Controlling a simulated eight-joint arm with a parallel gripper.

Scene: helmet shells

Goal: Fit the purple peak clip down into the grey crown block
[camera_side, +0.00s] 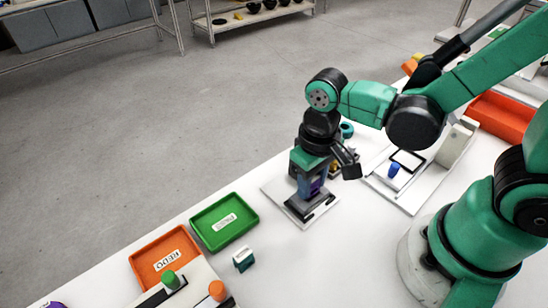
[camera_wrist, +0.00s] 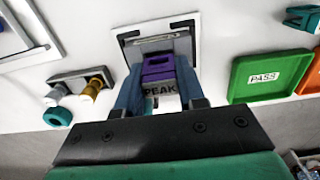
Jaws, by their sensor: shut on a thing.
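The purple peak clip (camera_wrist: 158,69) is between the two blue fingers of my gripper (camera_wrist: 159,76) in the wrist view, above a white label reading PEAK. In the side view a bit of purple (camera_side: 316,187) shows at the fingertips of my gripper (camera_side: 309,189), which points down. The grey crown block (camera_side: 299,206) is directly below, on a white plate with dark edging. In the wrist view the grey block (camera_wrist: 153,45) shows just beyond the clip. The fingers hide the clip's lower side, so I cannot tell how far it sits in the block.
A green PASS tray (camera_side: 225,220) and an orange REDO tray (camera_side: 163,254) lie to the left on the white table. A small green-and-white block (camera_side: 243,259) is near them. A white fixture with a blue peg (camera_side: 394,170) stands to the right.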

